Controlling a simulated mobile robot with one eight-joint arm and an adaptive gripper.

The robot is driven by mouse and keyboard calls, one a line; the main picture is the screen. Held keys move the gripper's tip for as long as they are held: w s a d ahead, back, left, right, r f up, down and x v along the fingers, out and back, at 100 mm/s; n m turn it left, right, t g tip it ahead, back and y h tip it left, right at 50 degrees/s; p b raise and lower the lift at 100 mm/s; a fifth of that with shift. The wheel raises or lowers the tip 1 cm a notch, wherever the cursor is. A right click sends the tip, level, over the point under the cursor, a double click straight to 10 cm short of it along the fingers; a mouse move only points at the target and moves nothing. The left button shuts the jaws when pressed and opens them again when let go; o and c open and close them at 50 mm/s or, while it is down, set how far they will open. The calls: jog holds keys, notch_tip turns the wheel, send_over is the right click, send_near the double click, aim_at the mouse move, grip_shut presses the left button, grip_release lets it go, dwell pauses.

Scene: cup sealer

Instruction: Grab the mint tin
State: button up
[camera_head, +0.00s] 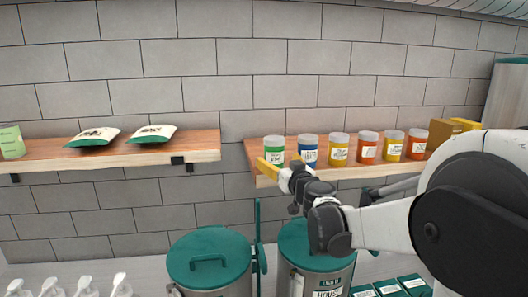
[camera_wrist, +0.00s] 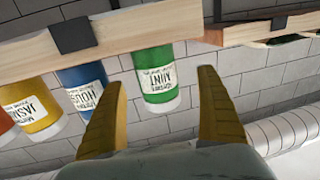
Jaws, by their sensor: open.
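The mint tin is a white-lidded cylinder with a green band and white label. It stands at the left end of the right shelf in the head view (camera_head: 273,147). In the wrist view, which is upside down, the mint tin (camera_wrist: 155,78) reads "MINT" and appears between my fingertips. My gripper (camera_head: 280,165) is open in front of the tin and partly covers its lower part. In the wrist view, my gripper (camera_wrist: 160,82) has one yellow finger on each side of the tin, with visible gaps. I cannot tell how far the fingers reach in depth.
A blue tin (camera_head: 308,150) stands close to the right of the mint tin, then a yellow tin (camera_head: 339,150) and several more. The wooden shelf (camera_head: 262,182) ends just left of the mint tin. Teal-lidded canisters (camera_head: 209,258) stand below. Another shelf (camera_head: 50,158) holds packets.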

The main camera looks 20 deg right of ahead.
aim_at(278, 156)
jog(key=w, duration=0.1)
jog(key=w+p, duration=0.1)
jog(key=w, duration=0.1)
jog(key=w+d, duration=0.1)
jog(key=shift+w+r+p, duration=0.25)
jog(key=shift+r+p, duration=0.15)
jog(key=shift+w+f, duration=0.2)
jog(key=shift+w, duration=0.25)
jog(key=shift+s+a+r, duration=0.1)
jog(key=shift+s, duration=0.1)
jog(key=shift+c, duration=1.2)
jog(key=c, duration=1.2)
jog(key=shift+o, duration=0.2)
jog(key=shift+r, duration=0.1)
